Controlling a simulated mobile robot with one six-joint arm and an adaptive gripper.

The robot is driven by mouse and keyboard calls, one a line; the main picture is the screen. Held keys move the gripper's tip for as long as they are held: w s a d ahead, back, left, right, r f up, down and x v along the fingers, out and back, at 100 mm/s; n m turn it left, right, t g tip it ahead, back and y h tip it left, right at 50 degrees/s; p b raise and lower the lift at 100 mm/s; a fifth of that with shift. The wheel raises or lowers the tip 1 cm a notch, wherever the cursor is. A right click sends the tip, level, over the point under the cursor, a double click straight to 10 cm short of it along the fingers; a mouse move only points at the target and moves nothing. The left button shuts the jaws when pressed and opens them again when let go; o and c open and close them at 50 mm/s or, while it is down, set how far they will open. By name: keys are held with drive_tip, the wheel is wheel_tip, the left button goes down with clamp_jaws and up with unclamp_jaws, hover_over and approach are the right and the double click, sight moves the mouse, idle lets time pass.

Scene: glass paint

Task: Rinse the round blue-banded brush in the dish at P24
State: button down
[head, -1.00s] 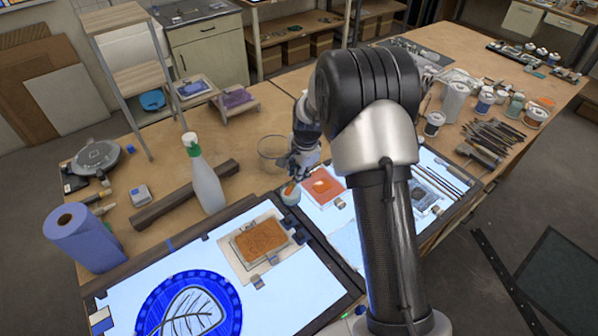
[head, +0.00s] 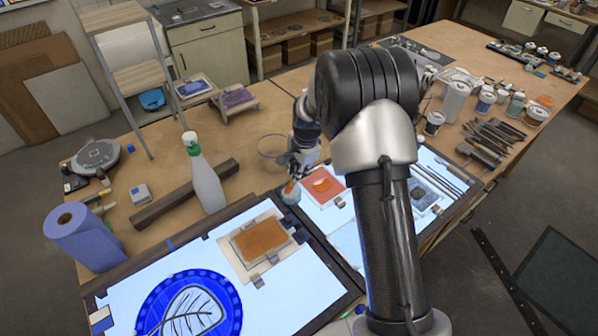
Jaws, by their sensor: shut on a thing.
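My gripper (head: 297,172) is at the middle of the table, pointing down, partly hidden by my own arm. No P24 label can be read. A clear glass bowl (head: 271,153) stands just behind and left of the gripper.
A white spray bottle (head: 206,181) with a green top, a dark bar (head: 160,207) and a blue paper roll (head: 83,238) stand to the left. An orange glass tile (head: 260,238) and a blue leaf disc (head: 190,308) lie on the lit panel. Jars and brushes crowd the right.

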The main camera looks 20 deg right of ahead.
drive_tip(key=shift+w, duration=0.15)
drive_tip(key=shift+s, duration=0.35)
idle(2.0)
drive_tip(key=shift+r, duration=0.15)
drive_tip(key=shift+s+d+r+p, duration=0.1)
drive_tip(key=shift+d+r+p, duration=0.2)
drive_tip(key=shift+r, duration=0.25)
drive_tip(key=shift+d+r+p, duration=0.25)
drive_tip(key=shift+r+p, duration=0.1)
drive_tip(key=shift+r, duration=0.25)
drive_tip(key=shift+s+d+r+p, duration=0.1)
drive_tip(key=shift+d+r+p, duration=0.2)
drive_tip(key=shift+r, duration=0.25)
drive_tip(key=shift+w+p+v, duration=0.2)
drive_tip(key=shift+p+v, duration=0.5)
drive_tip(key=shift+v, duration=0.4)
drive_tip(key=shift+w+p+v, duration=0.2)
drive_tip(key=shift+p+v, duration=0.5)
drive_tip(key=shift+v, duration=0.35)
